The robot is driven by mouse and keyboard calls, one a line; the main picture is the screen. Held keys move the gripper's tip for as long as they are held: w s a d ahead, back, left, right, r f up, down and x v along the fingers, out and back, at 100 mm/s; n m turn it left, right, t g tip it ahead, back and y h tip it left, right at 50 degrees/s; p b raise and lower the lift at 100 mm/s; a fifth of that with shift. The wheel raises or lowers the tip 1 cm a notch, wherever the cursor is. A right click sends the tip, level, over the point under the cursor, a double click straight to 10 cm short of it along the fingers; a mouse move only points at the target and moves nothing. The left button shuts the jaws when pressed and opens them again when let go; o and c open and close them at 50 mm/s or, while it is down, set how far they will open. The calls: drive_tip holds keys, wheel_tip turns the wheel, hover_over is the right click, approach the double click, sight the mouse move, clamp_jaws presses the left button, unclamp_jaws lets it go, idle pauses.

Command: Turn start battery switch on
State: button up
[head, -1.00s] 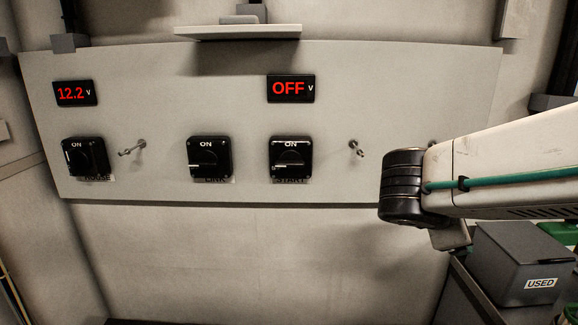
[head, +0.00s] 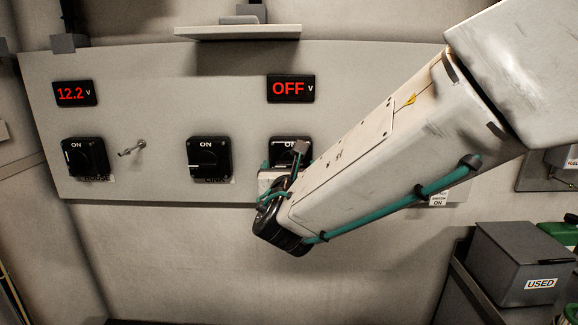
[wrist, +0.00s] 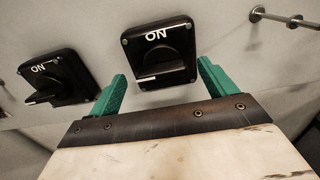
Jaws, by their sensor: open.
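The start battery switch is a black square rotary switch marked ON. In the head view its upper part (head: 291,146) shows and my arm hides the rest. In the wrist view the switch (wrist: 158,50) is whole, with its handle lying crosswise, not pointing at ON. My gripper (wrist: 160,84) is open, its two green fingers on either side of the switch's lower part, and empty. I cannot tell how far the fingertips are from the panel. The display (head: 290,88) above the switch reads OFF.
The link switch (head: 209,159) sits left of it and shows in the wrist view (wrist: 58,78). The house switch (head: 85,157) is farther left, under a 12.2 V display (head: 75,93). A metal peg (wrist: 285,17) sticks out right of the start switch. A USED bin (head: 520,265) stands right.

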drive_tip(key=shift+w, duration=0.9)
drive_tip(key=c, duration=1)
